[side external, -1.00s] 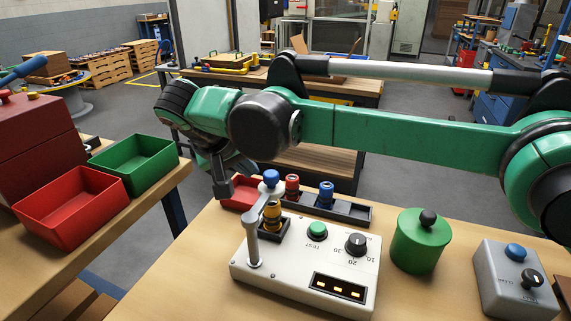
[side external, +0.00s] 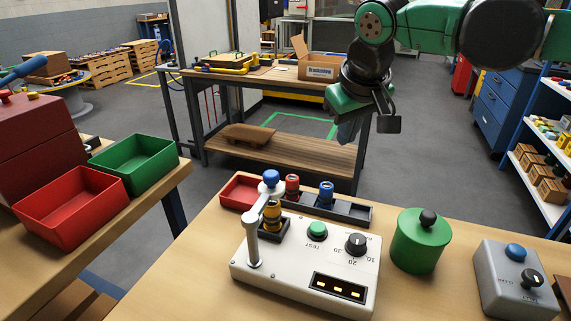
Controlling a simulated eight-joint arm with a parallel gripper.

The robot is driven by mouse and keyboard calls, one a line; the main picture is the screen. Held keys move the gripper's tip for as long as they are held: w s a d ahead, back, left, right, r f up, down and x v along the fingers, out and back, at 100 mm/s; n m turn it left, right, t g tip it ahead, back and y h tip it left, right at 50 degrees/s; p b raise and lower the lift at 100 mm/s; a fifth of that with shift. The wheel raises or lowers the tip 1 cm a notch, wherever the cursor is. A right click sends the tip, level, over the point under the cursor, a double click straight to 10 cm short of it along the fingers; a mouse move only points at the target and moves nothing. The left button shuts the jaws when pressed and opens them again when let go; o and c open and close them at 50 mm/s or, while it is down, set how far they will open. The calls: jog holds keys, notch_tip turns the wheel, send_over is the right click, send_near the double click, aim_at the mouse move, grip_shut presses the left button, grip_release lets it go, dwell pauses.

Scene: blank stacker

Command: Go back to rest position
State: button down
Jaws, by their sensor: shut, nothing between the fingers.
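My gripper (side external: 362,122) hangs in the air at the upper right of the side external view, above and behind the work table. It points downward, its fingers are together and it holds nothing. It is well clear of the white tester box (side external: 270,287) with its green button (side external: 317,231), dial (side external: 356,244) and blue-knobbed lever (side external: 252,235). A yellow-and-black part (side external: 272,213) sits in the tester's socket beside the lever. A red-topped part (side external: 292,187) and a blue-topped part (side external: 326,193) stand in a dark rack (side external: 352,212) behind the tester.
A green canister (side external: 418,245) and a grey box with a blue button (side external: 515,282) stand to the right. A small red tray (side external: 237,190) lies behind the tester. Red (side external: 70,212) and green (side external: 135,163) bins stand on the left table. A wooden bench (side external: 280,85) stands behind.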

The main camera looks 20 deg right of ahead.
jog(key=s+d+f+t, duration=0.1)
jog(key=s+d+f, duration=0.1)
jog(key=s, duration=0.1)
jog(key=s+d+f+y, duration=0.1)
jog(key=s+d+f, duration=0.2)
jog(key=s+d+f+t+y, duration=0.1)
jog(key=s+d+f, duration=0.1)
jog(key=s+d, duration=0.1)
jog(key=shift+s+d+f+t, duration=0.15)
jog(key=shift+s+f+t, duration=0.15)
jog(key=shift+s, duration=0.25)
